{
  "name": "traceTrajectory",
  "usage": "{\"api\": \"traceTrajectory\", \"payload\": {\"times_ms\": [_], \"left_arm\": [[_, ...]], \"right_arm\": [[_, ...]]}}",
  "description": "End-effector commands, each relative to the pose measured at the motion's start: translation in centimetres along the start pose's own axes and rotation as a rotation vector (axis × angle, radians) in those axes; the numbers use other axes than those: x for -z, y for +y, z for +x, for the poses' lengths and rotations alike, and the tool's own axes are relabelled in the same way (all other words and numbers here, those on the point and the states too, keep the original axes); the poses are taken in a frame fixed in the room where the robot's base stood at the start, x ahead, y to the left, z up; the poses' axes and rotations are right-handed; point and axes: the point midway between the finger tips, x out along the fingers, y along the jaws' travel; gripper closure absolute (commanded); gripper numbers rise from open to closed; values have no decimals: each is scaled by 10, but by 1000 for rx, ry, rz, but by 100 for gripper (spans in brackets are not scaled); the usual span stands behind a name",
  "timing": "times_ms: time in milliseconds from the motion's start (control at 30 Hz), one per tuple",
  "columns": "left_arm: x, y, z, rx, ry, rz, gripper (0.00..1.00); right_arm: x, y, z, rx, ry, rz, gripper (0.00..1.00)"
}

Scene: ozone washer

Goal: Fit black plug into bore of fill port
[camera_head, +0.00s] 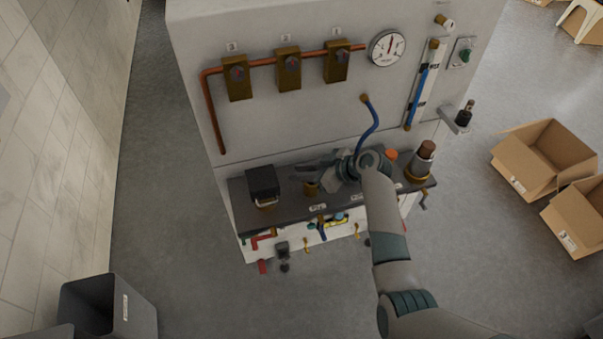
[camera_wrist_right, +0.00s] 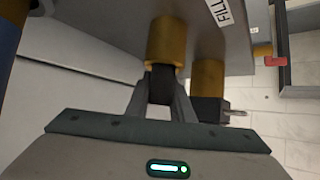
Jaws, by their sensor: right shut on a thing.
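My right gripper (camera_head: 311,175) reaches over the dark shelf of the washer. In the right wrist view, its two fingers (camera_wrist_right: 162,108) are shut on the black plug (camera_wrist_right: 160,86). The fill port is a brass cylinder (camera_wrist_right: 168,42) standing out from the dark shelf beside a "FILL" label. The plug is lined up with the port's open end and meets its rim; I cannot tell how deep it sits in the bore. My left gripper is not in view.
A second brass post (camera_wrist_right: 208,76) with a black block stands close beside the port. On the shelf (camera_head: 290,208) are a black box (camera_head: 262,181) at left and a brown-topped brass fitting (camera_head: 423,160) at right. A blue hose (camera_head: 372,127) hangs behind my wrist.

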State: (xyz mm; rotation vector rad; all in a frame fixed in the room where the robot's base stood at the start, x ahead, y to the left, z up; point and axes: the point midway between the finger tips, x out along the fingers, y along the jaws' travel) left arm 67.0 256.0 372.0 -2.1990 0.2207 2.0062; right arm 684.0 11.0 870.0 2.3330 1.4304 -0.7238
Motion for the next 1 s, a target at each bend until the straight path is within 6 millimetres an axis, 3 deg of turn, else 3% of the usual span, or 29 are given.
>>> {"api": "traceTrajectory", "payload": {"times_ms": [200,233,300,767,1000], "left_arm": [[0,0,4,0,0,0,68],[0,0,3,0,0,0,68],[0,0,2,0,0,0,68],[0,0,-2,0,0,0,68],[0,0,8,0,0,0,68]], "right_arm": [[-4,0,2,0,0,0,100],[-3,0,2,0,0,0,74],[-2,0,1,0,0,0,60],[2,0,-1,0,1,0,60],[-2,1,-22,-2,0,-1,60]]}}
